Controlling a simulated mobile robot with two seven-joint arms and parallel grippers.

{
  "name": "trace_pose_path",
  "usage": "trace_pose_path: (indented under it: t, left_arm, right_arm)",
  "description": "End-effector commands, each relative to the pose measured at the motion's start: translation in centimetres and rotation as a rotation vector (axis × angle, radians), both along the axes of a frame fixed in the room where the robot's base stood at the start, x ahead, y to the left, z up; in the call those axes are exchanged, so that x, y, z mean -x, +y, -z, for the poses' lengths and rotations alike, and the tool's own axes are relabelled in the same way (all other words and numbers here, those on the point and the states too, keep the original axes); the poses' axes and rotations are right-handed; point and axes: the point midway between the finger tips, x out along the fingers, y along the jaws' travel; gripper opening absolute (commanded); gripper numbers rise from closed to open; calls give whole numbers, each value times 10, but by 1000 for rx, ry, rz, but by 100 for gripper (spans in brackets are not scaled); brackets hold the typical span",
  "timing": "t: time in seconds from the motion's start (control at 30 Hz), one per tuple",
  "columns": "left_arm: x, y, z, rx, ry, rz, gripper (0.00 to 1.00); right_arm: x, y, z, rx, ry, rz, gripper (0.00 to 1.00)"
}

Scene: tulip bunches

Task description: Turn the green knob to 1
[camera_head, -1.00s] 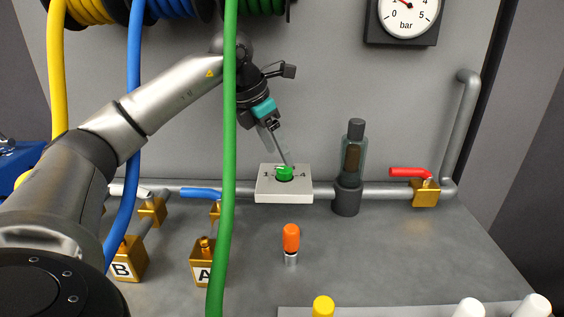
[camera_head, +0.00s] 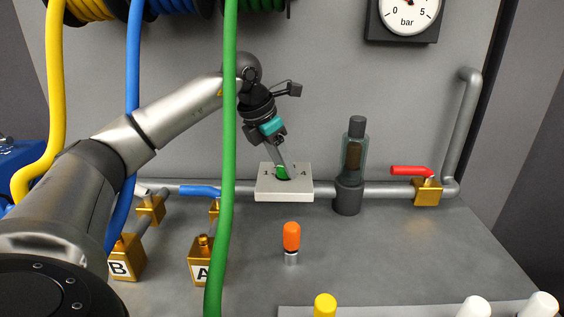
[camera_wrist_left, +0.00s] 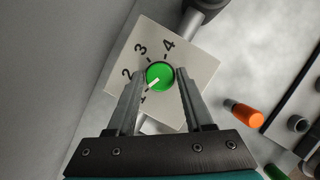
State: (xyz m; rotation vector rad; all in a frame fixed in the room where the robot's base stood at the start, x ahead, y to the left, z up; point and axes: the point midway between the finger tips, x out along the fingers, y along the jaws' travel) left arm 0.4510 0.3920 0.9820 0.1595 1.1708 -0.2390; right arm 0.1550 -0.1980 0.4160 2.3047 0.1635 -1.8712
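The green knob (camera_head: 282,173) sits on a pale square plate (camera_head: 262,196) marked 1 to 4 on the pipe. In the left wrist view the green knob (camera_wrist_left: 160,73) has a white mark pointing between 1 and 2, closer to 1. My left gripper (camera_head: 283,168) is at the knob, coming down from above. In the left wrist view the fingers of my left gripper (camera_wrist_left: 160,72) stand on either side of the knob, very close to it. I cannot tell whether both fingers touch it. My right gripper is not in view.
A green hose (camera_head: 228,150) hangs in front of my left arm. A dark glass cylinder (camera_head: 355,155) and a red-handled valve (camera_head: 411,171) stand right of the plate.

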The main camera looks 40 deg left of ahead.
Motion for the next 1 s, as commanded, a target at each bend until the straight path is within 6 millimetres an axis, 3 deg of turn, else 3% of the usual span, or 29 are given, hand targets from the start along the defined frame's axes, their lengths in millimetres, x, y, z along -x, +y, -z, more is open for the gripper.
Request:
trace_pose_path:
  t: [0.07,0.43,0.7,1.0]
  left_arm:
    - [0,0,0,0,0,0,42]
    - [0,0,0,0,0,0,0]
    - [0,0,-1,-2,2,-22,0]
    - [0,0,-1,-2,0,-129,0]
  right_arm:
    - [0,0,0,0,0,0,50]
    - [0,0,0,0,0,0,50]
    - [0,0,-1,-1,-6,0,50]
    - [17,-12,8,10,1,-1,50]
